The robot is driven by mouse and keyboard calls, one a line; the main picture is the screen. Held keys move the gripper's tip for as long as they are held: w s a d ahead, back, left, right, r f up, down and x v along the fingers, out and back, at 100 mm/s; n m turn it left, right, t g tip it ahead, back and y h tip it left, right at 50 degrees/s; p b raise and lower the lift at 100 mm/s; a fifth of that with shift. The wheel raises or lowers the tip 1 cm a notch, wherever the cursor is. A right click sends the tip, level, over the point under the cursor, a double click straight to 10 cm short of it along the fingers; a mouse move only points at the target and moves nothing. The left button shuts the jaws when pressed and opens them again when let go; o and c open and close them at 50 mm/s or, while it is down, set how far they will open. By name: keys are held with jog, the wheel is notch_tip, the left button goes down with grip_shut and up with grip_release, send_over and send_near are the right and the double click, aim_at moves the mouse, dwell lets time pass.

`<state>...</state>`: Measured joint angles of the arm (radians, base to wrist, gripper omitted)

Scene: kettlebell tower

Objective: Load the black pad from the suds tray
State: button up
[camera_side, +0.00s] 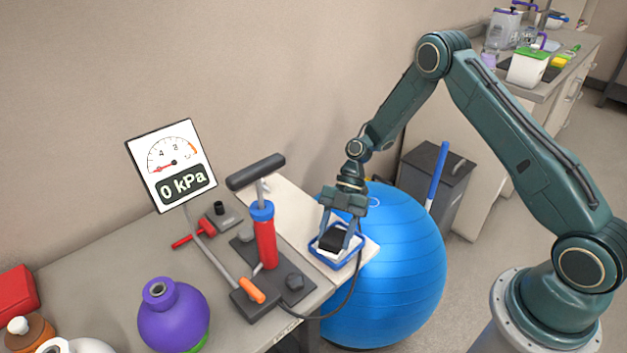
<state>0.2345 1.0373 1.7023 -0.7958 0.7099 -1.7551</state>
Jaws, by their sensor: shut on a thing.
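The black pad (332,240) is a small dark block at the suds tray. The suds tray (317,252) is a small blue-rimmed tray with a white inside, on the corner of the white board. My gripper (341,238) points down over the tray, with its fingers around the black pad, shut on it. The fingers partly cover the pad and tray. I cannot tell whether the pad touches the tray's floor.
A red hand pump (264,237) with a black handle stands left of the tray, beside a gauge (172,166) reading 0 kPa. A big blue ball (400,275) sits beside the table. A grey bin (437,180) stands behind.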

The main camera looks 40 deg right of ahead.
aim_at(336, 234)
jog(key=shift+r, duration=3.75)
jog(key=shift+a+h, duration=0.1)
jog(key=shift+h, duration=0.2)
jog(key=shift+t+h, duration=0.7)
jog(key=shift+h, duration=0.8)
